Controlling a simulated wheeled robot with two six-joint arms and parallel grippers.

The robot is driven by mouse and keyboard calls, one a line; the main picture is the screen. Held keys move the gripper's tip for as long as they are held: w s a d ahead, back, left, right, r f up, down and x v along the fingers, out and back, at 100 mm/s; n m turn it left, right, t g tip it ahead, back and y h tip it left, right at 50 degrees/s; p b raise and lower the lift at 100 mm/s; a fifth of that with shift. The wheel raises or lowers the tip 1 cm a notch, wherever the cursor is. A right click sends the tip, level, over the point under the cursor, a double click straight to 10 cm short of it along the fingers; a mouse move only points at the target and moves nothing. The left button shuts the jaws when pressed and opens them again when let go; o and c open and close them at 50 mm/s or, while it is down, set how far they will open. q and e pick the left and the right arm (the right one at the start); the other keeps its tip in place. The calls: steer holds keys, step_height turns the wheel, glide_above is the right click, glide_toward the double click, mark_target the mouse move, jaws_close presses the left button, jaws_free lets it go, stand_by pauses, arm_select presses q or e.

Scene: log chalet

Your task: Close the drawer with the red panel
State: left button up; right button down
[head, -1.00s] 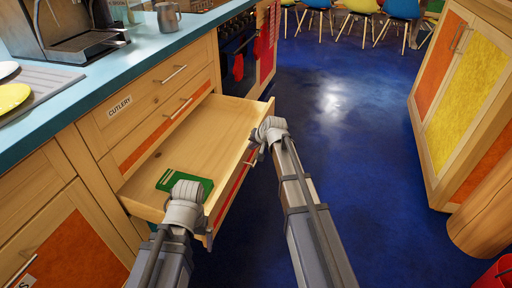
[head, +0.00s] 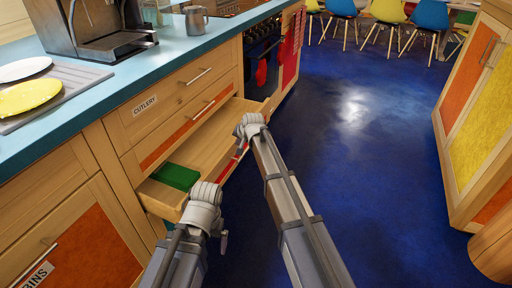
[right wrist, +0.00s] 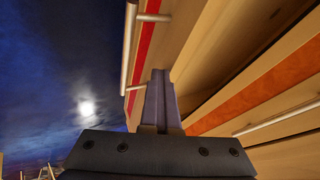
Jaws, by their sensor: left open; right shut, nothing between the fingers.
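The drawer with the red panel (head: 229,166) is partly pulled out below the drawer with the orange panel (head: 190,122). A green item (head: 175,176) lies inside it near the left end. My right gripper (head: 250,124) is shut and empty at the drawer's front, toward its far end. In the right wrist view its closed fingers (right wrist: 160,98) overlap the drawer front, beside the red strip (right wrist: 149,32) and metal handle (right wrist: 130,55); contact is not certain. My left gripper (head: 205,199) is open by the drawer's near front corner; its fingertips are mostly hidden.
A closed drawer labelled CUTLERY (head: 150,108) is above. The blue counter (head: 150,62) holds a coffee machine (head: 95,25), a metal mug (head: 196,18) and plates (head: 30,97). An island cabinet (head: 484,130) stands at the right. The blue floor (head: 350,170) between is clear.

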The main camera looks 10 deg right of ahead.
steer(key=w+a, duration=0.8)
steer(key=a, duration=0.4)
